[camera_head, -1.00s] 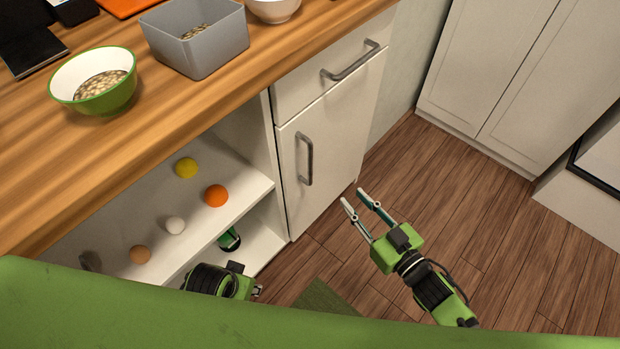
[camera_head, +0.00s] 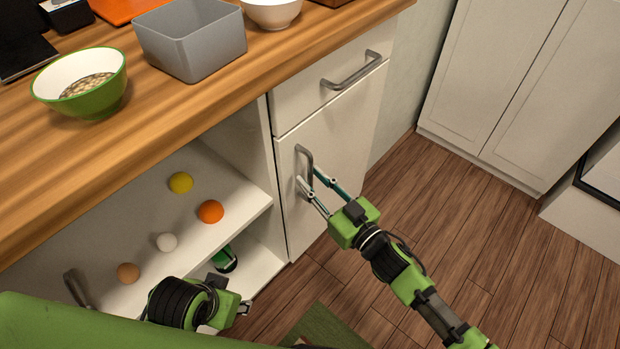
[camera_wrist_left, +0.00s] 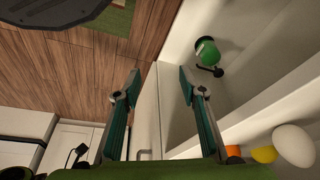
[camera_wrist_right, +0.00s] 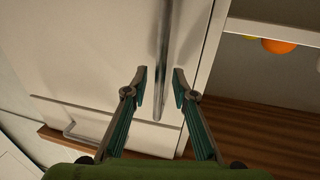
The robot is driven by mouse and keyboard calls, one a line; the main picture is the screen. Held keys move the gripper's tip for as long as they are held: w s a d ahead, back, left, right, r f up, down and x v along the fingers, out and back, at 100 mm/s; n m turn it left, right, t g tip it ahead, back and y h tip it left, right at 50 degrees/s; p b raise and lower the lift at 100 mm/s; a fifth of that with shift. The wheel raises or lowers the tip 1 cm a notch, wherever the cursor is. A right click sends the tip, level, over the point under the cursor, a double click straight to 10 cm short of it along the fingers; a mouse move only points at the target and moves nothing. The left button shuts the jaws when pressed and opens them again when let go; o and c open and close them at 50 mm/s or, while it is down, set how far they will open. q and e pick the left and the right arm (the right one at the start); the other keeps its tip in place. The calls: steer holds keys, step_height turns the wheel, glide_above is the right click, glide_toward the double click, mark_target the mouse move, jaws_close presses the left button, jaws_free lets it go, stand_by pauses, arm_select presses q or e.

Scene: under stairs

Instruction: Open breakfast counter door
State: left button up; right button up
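The white counter door (camera_head: 341,134) is shut, below a drawer, with a vertical metal handle (camera_head: 298,161). My right gripper (camera_head: 318,182) is at this handle, fingers open. In the right wrist view the handle (camera_wrist_right: 161,50) runs between the open fingertips (camera_wrist_right: 160,76), with a gap visible on each side. My left gripper (camera_head: 244,308) is low in front of the open shelves, mostly hidden by its own wrist in the head view. The left wrist view shows its fingers (camera_wrist_left: 158,77) wide apart and empty, with the counter front beyond.
Open shelves (camera_head: 130,210) left of the door hold several small balls and a green object (camera_head: 225,260). The drawer handle (camera_head: 350,70) is above the door. A bowl (camera_head: 98,98) and grey bin (camera_head: 205,55) stand on the countertop. Floor (camera_head: 430,220) to the right is clear.

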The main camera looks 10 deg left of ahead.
arm_select(q)
steer(key=shift+s+r, duration=0.15)
steer(key=shift+r, duration=0.35)
arm_select(e)
steer(key=shift+x, duration=0.8)
jaws_close()
steer(key=shift+d, duration=0.15)
